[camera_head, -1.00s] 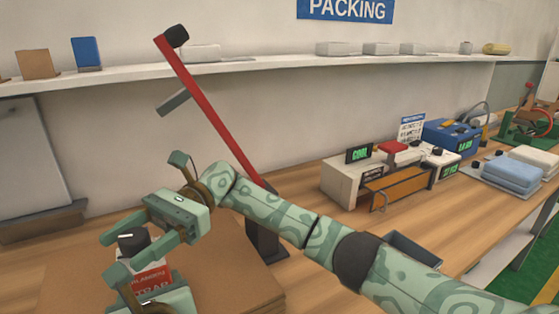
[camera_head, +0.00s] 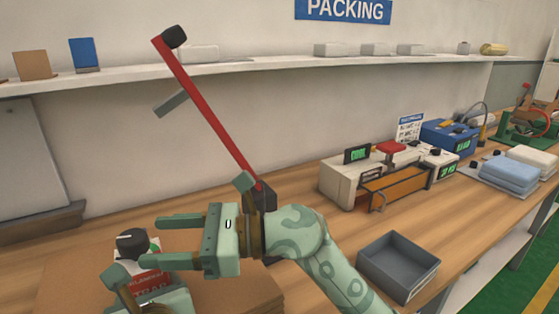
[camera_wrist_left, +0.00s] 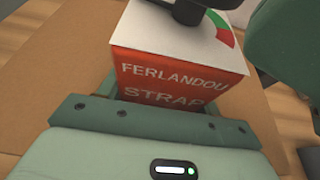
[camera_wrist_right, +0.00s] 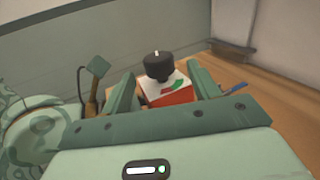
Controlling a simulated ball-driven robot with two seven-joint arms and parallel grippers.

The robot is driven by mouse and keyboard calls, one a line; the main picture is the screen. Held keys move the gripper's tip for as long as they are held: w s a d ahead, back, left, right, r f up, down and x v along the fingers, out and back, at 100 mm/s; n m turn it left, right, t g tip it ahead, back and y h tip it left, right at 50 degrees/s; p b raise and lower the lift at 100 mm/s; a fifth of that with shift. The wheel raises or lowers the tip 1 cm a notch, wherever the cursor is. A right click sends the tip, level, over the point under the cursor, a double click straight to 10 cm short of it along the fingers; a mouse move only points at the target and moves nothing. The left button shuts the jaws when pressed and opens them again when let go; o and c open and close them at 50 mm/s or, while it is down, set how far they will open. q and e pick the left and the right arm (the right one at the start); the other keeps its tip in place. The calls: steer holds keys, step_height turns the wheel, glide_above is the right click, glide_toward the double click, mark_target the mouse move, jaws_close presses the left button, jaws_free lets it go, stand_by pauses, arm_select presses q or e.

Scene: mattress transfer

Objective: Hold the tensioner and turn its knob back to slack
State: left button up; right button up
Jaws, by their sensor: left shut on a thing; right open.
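The tensioner (camera_wrist_left: 168,75) is a red box with a white top, lettered "FERLANDOU STRAP"; it also shows in the head view (camera_head: 152,283). Its black knob (camera_head: 132,242) sits on top and carries a white mark. A green and red dial (camera_wrist_right: 176,85) shows beside the knob. My left gripper (camera_head: 138,278) is low in the head view, shut on the tensioner's body. My right gripper (camera_head: 152,242) is open and sideways, to the right of the knob. In the right wrist view the knob (camera_wrist_right: 159,66) stands beyond its fingers, in line with the gap between them.
The tensioner is over a brown cardboard surface (camera_head: 60,280) on the wooden bench. A red lever (camera_head: 210,115) rises behind my right gripper. A grey empty tray (camera_head: 398,262) stands to the right, with several devices behind it. Bench between lever and tray is partly clear.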

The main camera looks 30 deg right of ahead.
steer(key=v, duration=0.6)
steer(key=w+d+r+m+t+h, duration=0.1)
steer(key=w+d+m+t+h, duration=0.1)
steer(key=w+d+m+t, duration=0.3)
steer(key=w+d+r+m+t+h, duration=0.1)
steer(key=w+d+m+t+h, duration=0.2)
steer(key=d, duration=1.1)
steer(key=w+m+t, duration=0.3)
steer(key=w+m, duration=0.1)
steer(key=w, duration=0.1)
steer(key=shift+w+r+t, duration=0.15)
steer(key=shift+t, duration=0.15)
steer(key=shift+r, duration=0.1)
steer(key=shift+c, duration=0.2)
steer(key=n+g+y, duration=0.5)
steer(key=n+g, duration=0.6)
steer(key=n, duration=0.1)
glide_toward(146, 238)
steer(key=x, duration=1.1)
steer(key=shift+w+a, duration=0.1)
steer(key=shift+a, duration=0.1)
steer(key=shift+w+a, duration=0.2)
steer(key=shift+a, duration=0.15)
